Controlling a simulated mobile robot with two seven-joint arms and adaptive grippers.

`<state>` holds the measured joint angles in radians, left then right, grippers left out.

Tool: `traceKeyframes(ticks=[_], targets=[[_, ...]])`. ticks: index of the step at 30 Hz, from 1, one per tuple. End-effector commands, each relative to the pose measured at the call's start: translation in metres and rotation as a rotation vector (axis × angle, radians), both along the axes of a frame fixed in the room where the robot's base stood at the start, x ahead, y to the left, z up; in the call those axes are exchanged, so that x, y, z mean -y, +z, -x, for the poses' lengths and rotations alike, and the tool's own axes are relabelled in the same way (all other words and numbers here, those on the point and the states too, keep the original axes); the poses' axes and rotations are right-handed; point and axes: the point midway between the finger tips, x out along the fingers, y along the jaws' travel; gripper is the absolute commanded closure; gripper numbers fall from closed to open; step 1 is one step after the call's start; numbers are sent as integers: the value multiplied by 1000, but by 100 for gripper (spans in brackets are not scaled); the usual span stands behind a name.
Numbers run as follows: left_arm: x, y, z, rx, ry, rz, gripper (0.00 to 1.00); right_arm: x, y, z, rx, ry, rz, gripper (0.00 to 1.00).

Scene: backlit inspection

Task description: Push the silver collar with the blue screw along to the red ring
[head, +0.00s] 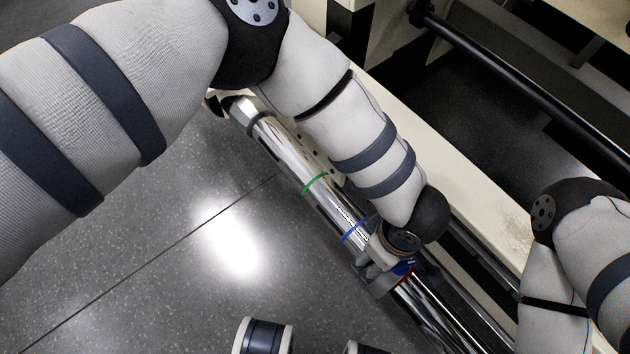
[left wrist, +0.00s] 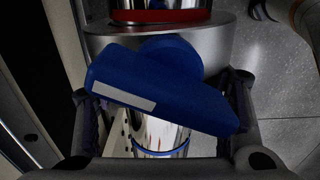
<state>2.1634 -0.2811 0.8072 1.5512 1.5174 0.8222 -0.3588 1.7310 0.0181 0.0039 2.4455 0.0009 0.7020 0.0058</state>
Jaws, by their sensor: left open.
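The silver collar (left wrist: 215,45) sits around the chrome tube (head: 295,155). Its blue screw (left wrist: 165,90) has a wide flat head with a pale label and lies across the middle of the left wrist view. The red ring (left wrist: 160,15) is just beyond the collar, close against its far edge; I cannot tell whether they touch. My left gripper (head: 382,277) is at the collar, with a dark finger on each side of the blue screw in the wrist view (left wrist: 165,125). It is open. In the head view the gripper hides most of the collar. My right gripper is out of view.
A blue ring (head: 354,230) and a green ring (head: 315,183) mark the tube behind the gripper. A cream frame (head: 480,205) with dark rails runs alongside the tube. My right forearm is at the right edge. The grey speckled floor (head: 150,260) at left is open.

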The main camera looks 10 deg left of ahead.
Motion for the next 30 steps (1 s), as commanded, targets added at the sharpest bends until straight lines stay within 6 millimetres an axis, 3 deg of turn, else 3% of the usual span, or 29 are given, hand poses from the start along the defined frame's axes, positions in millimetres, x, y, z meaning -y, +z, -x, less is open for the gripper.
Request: traceKeyframes(ticks=[9,19,30], targets=[[-12,1,-10,1,1,-1,38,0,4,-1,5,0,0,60],[-12,0,-9,1,0,-1,38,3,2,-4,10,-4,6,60],[-12,52,-11,5,1,-1,38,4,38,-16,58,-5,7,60]])
